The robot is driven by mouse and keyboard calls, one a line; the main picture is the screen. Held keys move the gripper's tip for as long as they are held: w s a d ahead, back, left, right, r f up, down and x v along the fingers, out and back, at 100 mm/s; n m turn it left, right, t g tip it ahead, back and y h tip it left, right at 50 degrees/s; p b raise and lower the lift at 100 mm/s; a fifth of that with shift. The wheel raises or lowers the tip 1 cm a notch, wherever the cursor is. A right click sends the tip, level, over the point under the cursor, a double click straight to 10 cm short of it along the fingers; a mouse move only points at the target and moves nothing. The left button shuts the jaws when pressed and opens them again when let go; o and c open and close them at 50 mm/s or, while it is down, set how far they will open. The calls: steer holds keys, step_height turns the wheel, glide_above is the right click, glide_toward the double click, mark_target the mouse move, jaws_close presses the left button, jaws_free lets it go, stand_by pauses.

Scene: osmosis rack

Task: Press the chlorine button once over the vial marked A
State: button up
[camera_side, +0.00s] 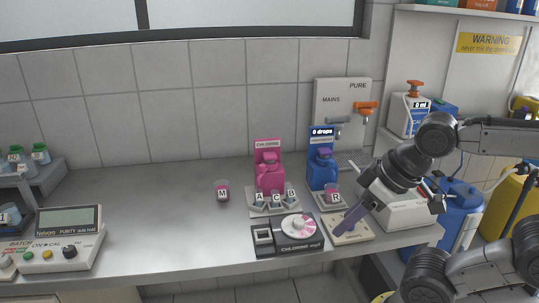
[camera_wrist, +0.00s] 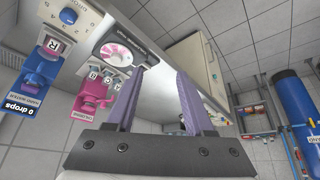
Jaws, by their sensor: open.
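The pink chlorine dispenser (camera_side: 268,178) stands at the middle back of the bench, with a CHLORINE sign above it. At its foot a pale holder carries small vials labelled A (camera_side: 259,203), C (camera_side: 275,200) and B (camera_side: 290,196); A is leftmost. The dispenser also shows in the wrist view (camera_wrist: 91,92), left of the fingers. My gripper (camera_side: 346,223) is right of the dispenser, low over a cream pad, its purple fingers slanting down-left. In the wrist view its two fingers (camera_wrist: 160,70) are apart with nothing between them. The button detail is too small to tell.
A blue dispenser (camera_side: 322,165) reading 0 drops stands right of the pink one, with vial R (camera_side: 334,197) before it. A chlorine disc unit (camera_side: 270,242) lies in front. Vial M (camera_side: 222,190) stands left. The bench's left-middle is clear.

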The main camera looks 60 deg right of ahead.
steer(key=shift+c, duration=1.2)
steer(key=shift+s+r+m, duration=0.1)
steer(key=shift+r+m, duration=0.2)
steer(key=shift+c, duration=1.1)
steer(key=shift+m, duration=0.4)
steer(key=r, duration=0.1)
steer(key=w+r, duration=0.1)
steer(key=r, duration=0.1)
steer(key=w+r, duration=0.1)
steer(key=shift+d+r, duration=0.2)
steer(key=shift+r, duration=0.2)
jaws_close()
steer(key=w+d+r+m+h, duration=0.2)
steer(key=w+d+r+m, duration=0.3)
steer(key=w+r, duration=0.9)
steer(key=w+d+g, duration=0.1)
steer(key=w+d, duration=0.5)
steer(key=w, duration=0.2)
steer(key=w+d+f+m+g, duration=0.2)
steer(key=w+d+f, duration=0.7)
steer(key=d+f, duration=0.1)
steer(key=shift+w+d+f+m, duration=0.3)
steer(key=shift+d, duration=0.55)
